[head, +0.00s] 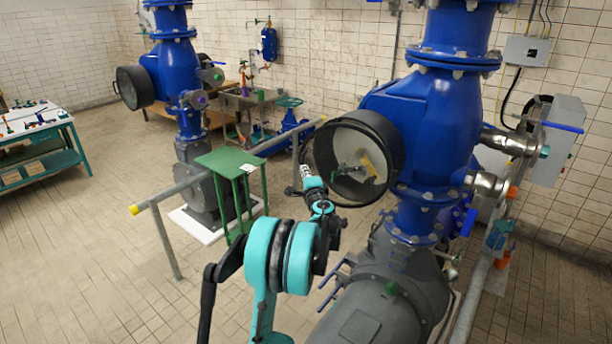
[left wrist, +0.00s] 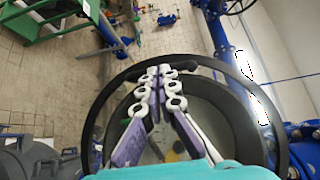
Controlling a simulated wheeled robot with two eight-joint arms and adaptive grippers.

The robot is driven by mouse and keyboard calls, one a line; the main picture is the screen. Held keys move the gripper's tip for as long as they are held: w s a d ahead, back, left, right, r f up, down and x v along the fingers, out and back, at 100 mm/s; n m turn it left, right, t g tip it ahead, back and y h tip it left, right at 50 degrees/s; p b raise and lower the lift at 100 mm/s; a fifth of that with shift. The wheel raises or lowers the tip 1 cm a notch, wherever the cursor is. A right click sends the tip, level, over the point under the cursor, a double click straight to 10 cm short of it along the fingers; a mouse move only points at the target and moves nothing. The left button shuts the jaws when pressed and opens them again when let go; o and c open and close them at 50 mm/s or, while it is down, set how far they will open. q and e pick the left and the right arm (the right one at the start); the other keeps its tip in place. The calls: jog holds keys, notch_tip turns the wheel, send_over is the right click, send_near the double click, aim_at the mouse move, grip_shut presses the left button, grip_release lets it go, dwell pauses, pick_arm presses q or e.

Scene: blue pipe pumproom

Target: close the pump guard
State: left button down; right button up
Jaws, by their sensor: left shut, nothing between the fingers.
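The pump guard seems to be the round black rim with a thin black hoop at the mouth of the drum (head: 352,155) on the near blue pump. The mouth faces me and shows a pale interior. In the left wrist view the black hoop (left wrist: 107,92) arches around my left gripper (left wrist: 162,72), with the grey drum behind it. The gripper's fingers are shut and empty. Their tips overlap the top of the hoop; I cannot tell whether they touch it. In the head view the left gripper (head: 306,172) is just left of the drum mouth. My right gripper is not in view.
A green stand (head: 230,160) and a grey rail with yellow end (head: 160,200) stand left of my arm. The near blue pump (head: 430,120) and its grey base (head: 370,310) fill the right. A second blue pump (head: 170,65) stands behind.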

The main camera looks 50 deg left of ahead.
aim_at(313, 163)
pick_arm(q)
jog(key=shift+m+t+h, duration=0.5)
jog(key=shift+m+t, duration=0.1)
jog(key=shift+t, duration=0.2)
jog(key=w+a, duration=0.1)
jog(key=w, duration=0.1)
jog(key=w+a+b, duration=0.1)
jog(key=w+a, duration=0.1)
jog(key=w, duration=0.1)
jog(key=w+a, duration=0.2)
jog(key=w, duration=0.1)
jog(key=shift+f+b, duration=0.1)
jog(key=shift+b, duration=0.25)
jog(key=shift+s+d+r, duration=0.1)
jog(key=shift+d+r, duration=0.15)
jog(key=shift+r, duration=0.15)
jog(key=shift+a+f, duration=0.1)
